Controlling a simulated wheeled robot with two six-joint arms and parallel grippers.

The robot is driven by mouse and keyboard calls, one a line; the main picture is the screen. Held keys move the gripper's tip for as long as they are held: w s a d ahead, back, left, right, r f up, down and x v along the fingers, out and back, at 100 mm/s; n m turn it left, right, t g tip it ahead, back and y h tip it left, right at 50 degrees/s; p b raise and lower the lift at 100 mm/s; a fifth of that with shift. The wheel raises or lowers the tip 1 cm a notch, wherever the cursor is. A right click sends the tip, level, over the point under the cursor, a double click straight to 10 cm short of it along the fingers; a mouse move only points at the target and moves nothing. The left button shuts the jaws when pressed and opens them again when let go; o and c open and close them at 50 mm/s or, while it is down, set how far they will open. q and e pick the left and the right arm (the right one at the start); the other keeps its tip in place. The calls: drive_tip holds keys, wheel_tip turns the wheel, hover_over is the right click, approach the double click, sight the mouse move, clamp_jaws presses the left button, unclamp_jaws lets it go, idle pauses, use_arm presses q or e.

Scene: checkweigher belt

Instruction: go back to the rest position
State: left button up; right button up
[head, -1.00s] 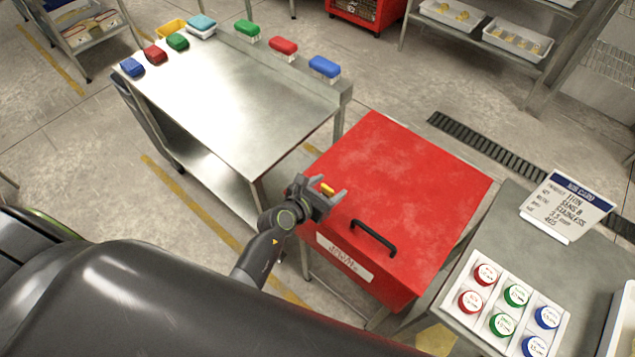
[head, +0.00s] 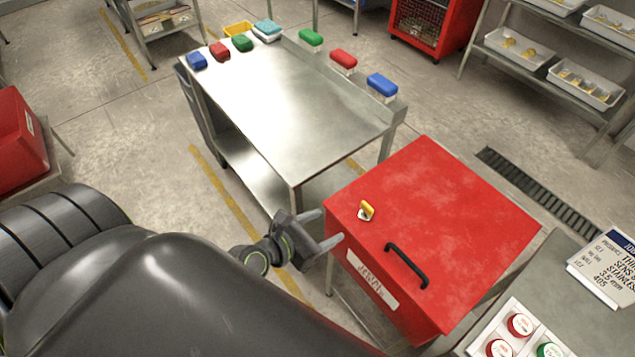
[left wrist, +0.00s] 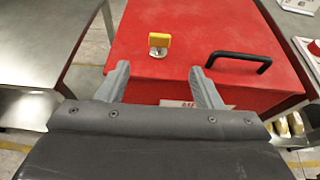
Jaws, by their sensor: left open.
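My left gripper (head: 328,228) is open and empty beside the near left edge of a red box (head: 440,205). In the left wrist view its two grey fingers (left wrist: 158,84) are spread apart in front of the box. A small yellow-handled piece on a pale base (head: 367,210) stands on the box top, apart from the fingers. It also shows in the left wrist view, beyond the fingertips (left wrist: 159,44). My right gripper is not in view.
A black handle (head: 407,264) sticks up from the box. A steel table (head: 290,100) with several coloured blocks along its edges stands at the back left. A steel counter with a sign (head: 605,265) and coloured round lids (head: 520,325) is at right.

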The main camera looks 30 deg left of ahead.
use_arm(q)
drive_tip(key=shift+s+a+r, duration=0.2)
drive_tip(key=shift+s+r, duration=0.05)
drive_tip(key=shift+s, duration=0.3)
drive_tip(key=s+a+f+n+g+y+b, duration=0.1)
drive_tip(key=s+a+f+n, duration=0.1)
drive_tip(key=f+n, duration=0.65)
drive_tip(key=s+a+f+n+y+b, duration=0.1)
drive_tip(key=a+f+n+y, duration=0.1)
drive_tip(key=f+n, duration=0.6)
drive_tip(key=s+a+f+n+g+y+b, duration=0.1)
drive_tip(key=s+a+f+n, duration=0.15)
drive_tip(key=f+n, duration=0.6)
drive_tip(key=s+a+f+n+g, duration=0.1)
drive_tip(key=s+f+n+g, duration=0.3)
drive_tip(key=s+f+n, duration=0.3)
drive_tip(key=s+a+f+n+g+y+b, duration=0.1)
drive_tip(key=s+f+n+g, duration=0.4)
drive_tip(key=s+f, duration=0.8)
drive_tip(key=s+a+n, duration=0.1)
drive_tip(key=s+n, duration=0.2)
drive_tip(key=shift+s+a+g+b, duration=0.3)
drive_tip(key=shift+s, duration=0.05)
